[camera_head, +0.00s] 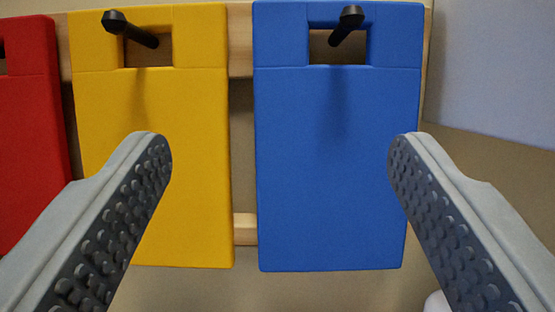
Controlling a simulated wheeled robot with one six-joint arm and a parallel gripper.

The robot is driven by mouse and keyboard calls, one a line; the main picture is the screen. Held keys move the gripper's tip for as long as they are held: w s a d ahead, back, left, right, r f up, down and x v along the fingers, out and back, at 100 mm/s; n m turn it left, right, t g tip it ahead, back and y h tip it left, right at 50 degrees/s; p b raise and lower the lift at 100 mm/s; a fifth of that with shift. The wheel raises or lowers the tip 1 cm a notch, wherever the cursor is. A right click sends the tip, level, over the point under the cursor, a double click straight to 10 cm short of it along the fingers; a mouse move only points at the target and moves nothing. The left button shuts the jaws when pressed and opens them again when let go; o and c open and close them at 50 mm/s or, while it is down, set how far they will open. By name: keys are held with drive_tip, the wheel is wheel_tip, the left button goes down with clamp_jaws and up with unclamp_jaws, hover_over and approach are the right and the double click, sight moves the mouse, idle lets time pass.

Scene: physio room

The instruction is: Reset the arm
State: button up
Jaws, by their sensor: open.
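My gripper (280,160) is open and empty, its two grey fingers with dark studded pads spread wide. The left finger overlaps the yellow mat in the picture and the right finger overlaps the right edge of the blue mat. A blue mat (330,170) hangs between the fingertips in the picture, by a slot at its top over a black peg (348,22). I cannot tell how far the fingers are from the mats.
A yellow mat (185,130) hangs on another black peg (130,28) to the left. Part of a red mat (28,130) shows at the left edge. A wooden rack (244,228) is behind them against a beige wall (300,292). A pale surface (495,70) is at upper right.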

drive_tip(key=shift+f, duration=0.1)
drive_tip(key=s+f+g, duration=0.1)
drive_tip(key=s+f, duration=0.6)
drive_tip(key=f, duration=0.8)
drive_tip(key=s+f+g, duration=0.2)
drive_tip(key=s+f, duration=0.6)
drive_tip(key=f, duration=0.7)
drive_tip(key=s+f+g, duration=0.2)
drive_tip(key=s+f, duration=0.6)
drive_tip(key=f, duration=0.7)
drive_tip(key=shift+s+d, duration=0.15)
drive_tip(key=shift+d, duration=0.1)
